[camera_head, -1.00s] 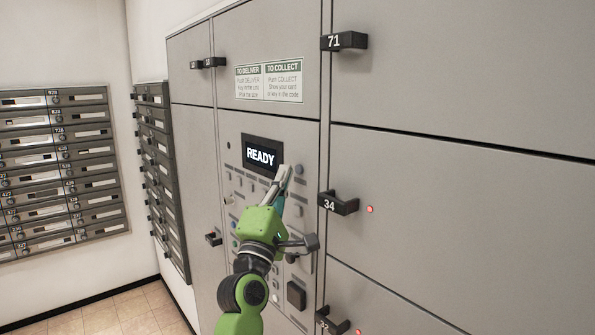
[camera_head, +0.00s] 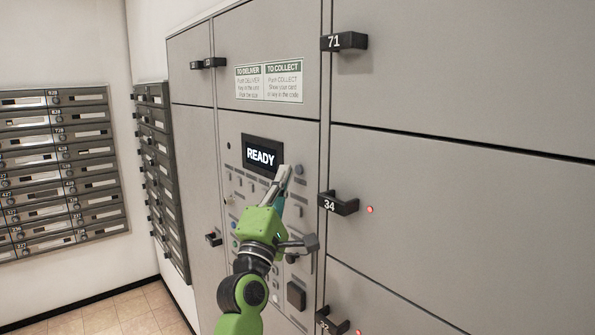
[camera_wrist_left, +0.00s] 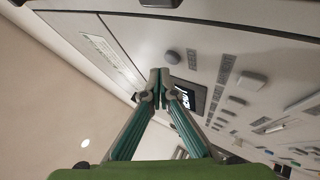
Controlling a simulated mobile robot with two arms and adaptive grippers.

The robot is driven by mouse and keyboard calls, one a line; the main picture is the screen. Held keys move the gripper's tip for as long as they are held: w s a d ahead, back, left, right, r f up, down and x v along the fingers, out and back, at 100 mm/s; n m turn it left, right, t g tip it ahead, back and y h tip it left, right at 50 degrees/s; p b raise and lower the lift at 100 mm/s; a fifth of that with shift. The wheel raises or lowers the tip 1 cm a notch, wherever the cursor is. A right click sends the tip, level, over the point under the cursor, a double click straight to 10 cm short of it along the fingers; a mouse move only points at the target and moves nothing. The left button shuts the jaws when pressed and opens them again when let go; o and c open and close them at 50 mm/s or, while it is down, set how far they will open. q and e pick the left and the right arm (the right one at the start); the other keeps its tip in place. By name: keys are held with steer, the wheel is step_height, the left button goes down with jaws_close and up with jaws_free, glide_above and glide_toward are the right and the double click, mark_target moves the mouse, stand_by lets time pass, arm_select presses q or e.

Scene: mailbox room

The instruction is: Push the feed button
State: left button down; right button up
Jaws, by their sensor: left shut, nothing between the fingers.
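A round button (camera_head: 299,169) sits right of the screen. My left gripper (camera_head: 284,170) is shut and empty, its tips just left of that button in the head view. In the left wrist view my shut fingertips (camera_wrist_left: 160,76) meet in front of the panel, between a round dark button (camera_wrist_left: 172,57) and the screen (camera_wrist_left: 185,97). Contact cannot be told. My right gripper is out of view.
Locker handles stick out on the right, marked 71 (camera_head: 344,41) and 34 (camera_head: 338,203). A white instruction sign (camera_head: 269,82) is above the screen. Mailbox banks (camera_head: 62,165) line the left wall. Tiled floor (camera_head: 110,315) shows clear at lower left.

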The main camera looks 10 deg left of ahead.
arm_select(q)
steer(key=shift+w, duration=0.1)
steer(key=shift+w+d, duration=0.25)
steer(key=shift+w+d, duration=0.25)
steer(key=shift+w, duration=0.05)
stand_by(0.9)
stand_by(0.4)
steer(key=shift+s+a+p, duration=0.3)
steer(key=shift+s+a, duration=0.2)
steer(key=shift+s, duration=0.15)
steer(key=s+a, duration=0.1)
steer(key=s, duration=0.1)
steer(key=s+a+p, duration=0.1)
steer(key=s+a, duration=0.1)
stand_by(0.3)
stand_by(1.4)
